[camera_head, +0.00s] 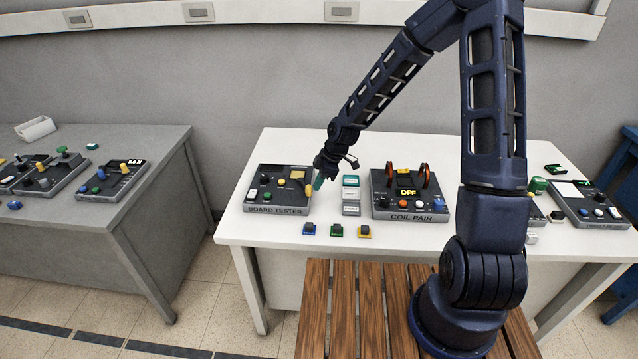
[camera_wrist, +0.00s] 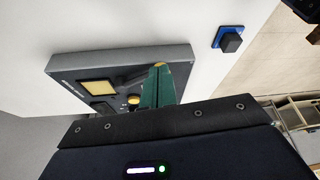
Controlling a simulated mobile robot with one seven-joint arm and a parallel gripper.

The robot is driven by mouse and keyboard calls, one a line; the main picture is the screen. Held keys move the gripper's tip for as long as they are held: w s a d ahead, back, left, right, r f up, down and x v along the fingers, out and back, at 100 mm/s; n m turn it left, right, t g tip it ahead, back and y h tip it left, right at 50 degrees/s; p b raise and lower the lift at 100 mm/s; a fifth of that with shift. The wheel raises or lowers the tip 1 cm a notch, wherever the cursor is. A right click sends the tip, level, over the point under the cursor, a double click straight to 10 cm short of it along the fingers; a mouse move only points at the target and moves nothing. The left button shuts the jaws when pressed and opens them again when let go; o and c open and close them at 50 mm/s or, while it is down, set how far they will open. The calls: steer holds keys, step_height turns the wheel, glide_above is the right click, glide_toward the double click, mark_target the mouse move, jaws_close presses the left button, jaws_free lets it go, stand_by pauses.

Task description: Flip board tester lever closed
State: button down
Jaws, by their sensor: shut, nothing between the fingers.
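The board tester (camera_head: 277,209) is a dark box with a labelled front on the white table, left of centre. In the wrist view the board tester (camera_wrist: 185,53) shows a yellow square, a yellow knob (camera_wrist: 133,101) and a dark lever-like bar (camera_wrist: 128,76). The bar runs toward my fingertips; its far end and exact angle are hard to make out. My gripper (camera_head: 318,183) is at the right edge of the tester. In the wrist view my gripper (camera_wrist: 159,70) has green fingers, shut and empty, close beside the bar. I cannot tell whether they touch it.
Small blue, green and yellow button blocks (camera_head: 336,231) lie in front. The wrist view shows the blue block (camera_wrist: 228,34). A slatted wooden surface (camera_head: 343,310) is nearer.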

steer(key=shift+s+a+m, duration=0.3)
steer(key=shift+m, duration=0.1)
steer(key=shift+s+a+m+t, duration=0.45)
steer(key=shift+a+m, duration=0.35)
steer(key=shift+m, duration=0.3)
steer(key=shift+s+a+m+t, duration=0.45)
steer(key=shift+a+m, duration=0.4)
steer(key=shift+m, duration=0.25)
steer(key=shift+s+a+m+t, duration=0.35)
steer(key=shift+a+m+t, duration=0.15)
steer(key=shift+a+m, duration=0.45)
steer(key=shift+a+m+t+h, duration=0.35)
steer(key=shift+a+m, duration=0.2)
steer(key=shift+m, duration=0.4)
steer(key=shift+a, duration=0.3)
steer(key=shift+w+a, duration=0.1)
steer(key=shift+a, duration=0.7)
steer(key=shift+a, duration=0.1)
